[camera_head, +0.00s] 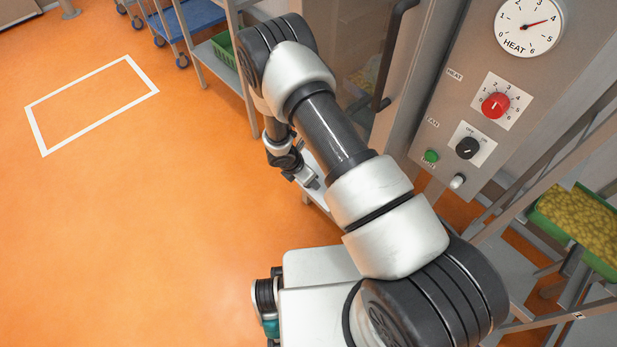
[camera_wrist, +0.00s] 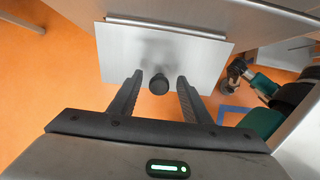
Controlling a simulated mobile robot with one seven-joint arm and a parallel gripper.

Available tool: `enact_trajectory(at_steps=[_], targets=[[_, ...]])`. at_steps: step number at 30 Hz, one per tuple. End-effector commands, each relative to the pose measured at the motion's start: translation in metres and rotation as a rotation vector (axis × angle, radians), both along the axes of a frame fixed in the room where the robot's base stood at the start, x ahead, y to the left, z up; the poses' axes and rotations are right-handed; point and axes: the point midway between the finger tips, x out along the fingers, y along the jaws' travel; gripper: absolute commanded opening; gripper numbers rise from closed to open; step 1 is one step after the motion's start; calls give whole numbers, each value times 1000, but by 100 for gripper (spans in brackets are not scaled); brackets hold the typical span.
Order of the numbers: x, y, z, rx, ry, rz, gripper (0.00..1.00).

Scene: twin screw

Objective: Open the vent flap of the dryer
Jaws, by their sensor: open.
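In the wrist view, the vent flap (camera_wrist: 202,62) is a flat grey metal plate below the dryer's edge (camera_wrist: 250,15), with a thin strip along its top. A round black knob (camera_wrist: 158,86) sits at the plate's lower middle. My gripper (camera_wrist: 159,76) is open, one finger on each side of the knob, with gaps between. I cannot tell whether the fingertips reach the plate. In the head view, the dryer (camera_head: 450,100) stands at the right with its control panel.
The panel carries a heat gauge (camera_head: 527,27), a red heat knob (camera_head: 495,105) and a black fan switch (camera_head: 467,148). A rack with a green crate (camera_head: 585,225) stands at the right, shelving (camera_head: 205,60) behind. The orange floor at left is open.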

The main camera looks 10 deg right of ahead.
Motion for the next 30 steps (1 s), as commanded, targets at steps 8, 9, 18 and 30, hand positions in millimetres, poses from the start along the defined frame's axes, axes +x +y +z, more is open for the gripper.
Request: enact_trajectory(at_steps=[8,9,18,30], targets=[[-9,16,51,2,-3,1,44],[-12,19,60,2,-3,1,44],[-27,40,126,2,-4,1,44],[-36,51,159,-2,-3,-1,44]])
